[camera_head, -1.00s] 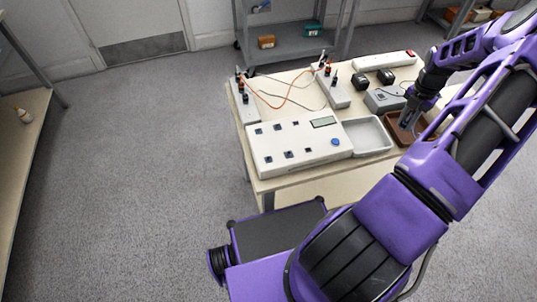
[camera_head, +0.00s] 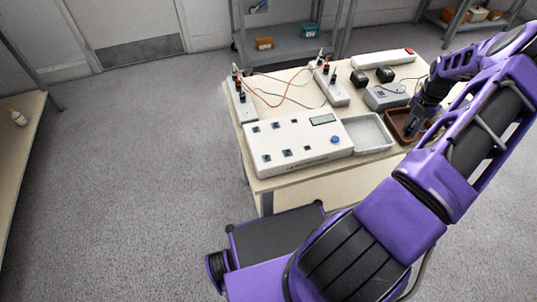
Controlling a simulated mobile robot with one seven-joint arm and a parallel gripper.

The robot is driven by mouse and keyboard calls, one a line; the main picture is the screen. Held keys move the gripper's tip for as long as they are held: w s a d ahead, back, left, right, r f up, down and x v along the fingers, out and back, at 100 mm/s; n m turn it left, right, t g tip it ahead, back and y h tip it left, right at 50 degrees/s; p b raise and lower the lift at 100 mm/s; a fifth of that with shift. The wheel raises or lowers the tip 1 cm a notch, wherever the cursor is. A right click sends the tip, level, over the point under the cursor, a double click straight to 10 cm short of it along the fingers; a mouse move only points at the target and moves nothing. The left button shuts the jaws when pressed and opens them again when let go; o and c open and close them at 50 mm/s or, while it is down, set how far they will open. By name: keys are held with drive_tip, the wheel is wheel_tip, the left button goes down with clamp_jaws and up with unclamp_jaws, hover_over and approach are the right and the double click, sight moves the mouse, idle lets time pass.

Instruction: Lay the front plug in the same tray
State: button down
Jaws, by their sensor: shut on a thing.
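My gripper (camera_head: 411,129) reaches down over the brown tray (camera_head: 391,119) at the right of the table. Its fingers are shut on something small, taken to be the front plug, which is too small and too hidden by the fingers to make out. I cannot tell whether it touches the tray floor. My arm covers the tray's right part. Other dark plugs with cables stand in the left white strip (camera_head: 244,105) and the middle white strip (camera_head: 336,93).
An empty grey tray (camera_head: 368,149) lies left of the brown tray. A white box with buttons and a display (camera_head: 290,141) fills the front left. Two black blocks (camera_head: 384,74) and a grey device (camera_head: 380,98) stand behind the brown tray. Orange and dark cables cross between the strips.

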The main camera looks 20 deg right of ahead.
sight(411, 127)
drive_tip(key=shift+f, duration=0.35)
idle(0.5)
drive_tip(key=c, duration=0.6)
unclamp_jaws()
drive_tip(key=shift+c, duration=0.2)
drive_tip(key=shift+r, duration=0.1)
drive_tip(key=shift+r+p, duration=1.45)
drive_tip(key=shift+r, duration=1)
